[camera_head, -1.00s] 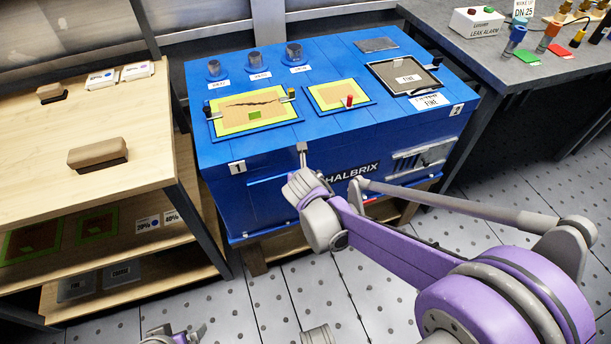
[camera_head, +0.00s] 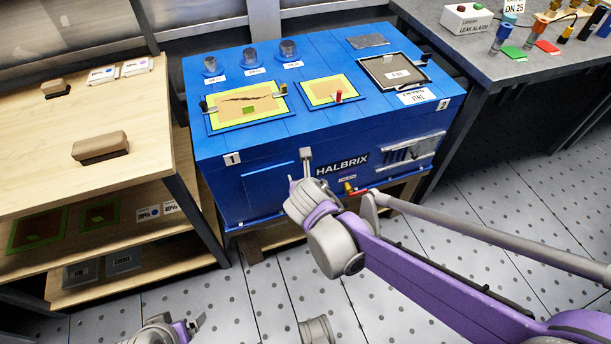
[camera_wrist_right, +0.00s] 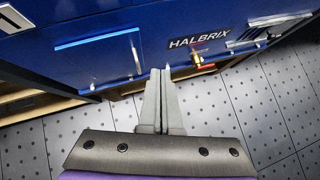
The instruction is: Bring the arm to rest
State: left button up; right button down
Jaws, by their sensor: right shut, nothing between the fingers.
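My right arm comes in from the right in the head view. Its gripper (camera_head: 305,155) is in front of the blue HALBRIX cabinet's (camera_head: 270,190) front face. In the right wrist view the fingers (camera_wrist_right: 160,75) are pressed together with nothing between them. They point toward the cabinet's lower front, left of a small red and brass valve (camera_wrist_right: 203,66). I cannot tell if they touch the cabinet. My left gripper (camera_head: 201,321) shows only in part at the bottom edge of the head view, over the floor, and its opening is unclear.
A wooden shelf unit (camera_head: 140,170) with sanding blocks and cards stands at the left. A grey workbench (camera_head: 470,50) with a leak alarm box (camera_head: 467,18) and coloured fittings stands at the right. Framed panels and three cups are on the cabinet top. The perforated floor (camera_head: 240,300) in front is open.

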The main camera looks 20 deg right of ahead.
pick_arm(q)
jog(key=shift+r, duration=0.25)
pick_arm(e)
jog(key=shift+s+r, duration=0.45)
jog(key=s+a+f+m+g+y, duration=0.1)
jog(key=s+f+m+g+y, duration=0.1)
jog(key=s+m, duration=1.1)
jog(key=s+f+m+g+y, duration=0.15)
jog(key=s+m, duration=0.55)
jog(key=m, duration=1.1)
pick_arm(q)
notch_tip(320, 180, up, 18)
jog(key=w+p, duration=0.2)
jog(key=p, duration=1.4)
jog(key=shift+r+t+p, duration=0.25)
jog(key=shift+t+p, duration=0.15)
pick_arm(e)
notch_tip(320, 180, up, 18)
jog(key=w, duration=0.1)
jog(key=shift+w+r+m, duration=0.15)
jog(key=shift+w+m, duration=0.15)
jog(key=shift+w, duration=0.05)
